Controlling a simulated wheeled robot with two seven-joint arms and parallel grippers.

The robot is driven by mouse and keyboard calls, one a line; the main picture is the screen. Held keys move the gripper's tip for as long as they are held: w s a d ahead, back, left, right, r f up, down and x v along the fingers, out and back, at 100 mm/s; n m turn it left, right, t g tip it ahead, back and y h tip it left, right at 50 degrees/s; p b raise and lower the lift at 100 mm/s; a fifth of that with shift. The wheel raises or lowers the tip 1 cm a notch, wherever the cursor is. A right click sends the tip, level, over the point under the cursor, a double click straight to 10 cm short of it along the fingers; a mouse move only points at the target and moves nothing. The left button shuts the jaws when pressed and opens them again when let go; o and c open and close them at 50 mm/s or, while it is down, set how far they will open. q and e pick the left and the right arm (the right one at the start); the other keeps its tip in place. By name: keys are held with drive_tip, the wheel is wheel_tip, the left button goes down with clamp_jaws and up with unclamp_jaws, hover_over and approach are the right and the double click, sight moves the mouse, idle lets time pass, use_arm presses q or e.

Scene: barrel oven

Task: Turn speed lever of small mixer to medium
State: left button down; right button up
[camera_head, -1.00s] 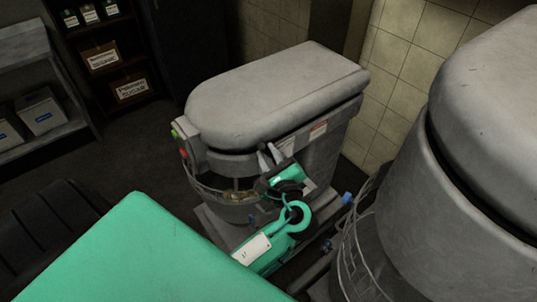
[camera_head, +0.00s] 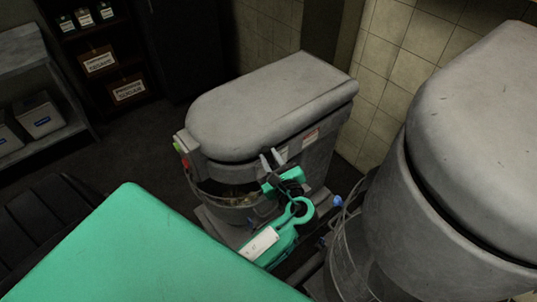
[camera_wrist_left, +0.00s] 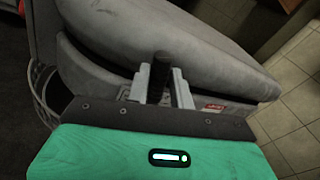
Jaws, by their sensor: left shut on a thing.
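The small grey mixer (camera_head: 265,100) stands in the middle of the head view, with its bowl (camera_head: 232,200) below its head. It also fills the upper part of the left wrist view (camera_wrist_left: 200,55). My left gripper (camera_head: 271,161) is at the mixer's side facing me. In the left wrist view my left gripper (camera_wrist_left: 160,88) has its two fingers on either side of a dark upright lever (camera_wrist_left: 158,78) and is shut on it. The lever's base and any speed marks are not readable. My right gripper is not in view.
A larger grey mixer (camera_head: 470,150) with a wire guard stands close on the right. A tiled wall (camera_head: 400,60) is behind. A dark shelf (camera_head: 110,60) with labelled boxes and a grey rack (camera_head: 25,55) stand at the left. Dark floor lies between.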

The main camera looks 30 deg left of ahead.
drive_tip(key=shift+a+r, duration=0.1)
use_arm(q)
drive_tip(key=c, duration=1.4)
unclamp_jaws()
drive_tip(key=shift+o, duration=1)
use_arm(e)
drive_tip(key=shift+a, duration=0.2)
use_arm(q)
drive_tip(key=p+v, duration=0.4)
drive_tip(key=v, duration=1)
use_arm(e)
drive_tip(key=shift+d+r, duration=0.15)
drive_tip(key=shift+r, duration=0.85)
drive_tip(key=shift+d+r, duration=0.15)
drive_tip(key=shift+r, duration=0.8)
use_arm(q)
drive_tip(key=shift+w+r, duration=0.1)
drive_tip(key=shift+c, duration=0.3)
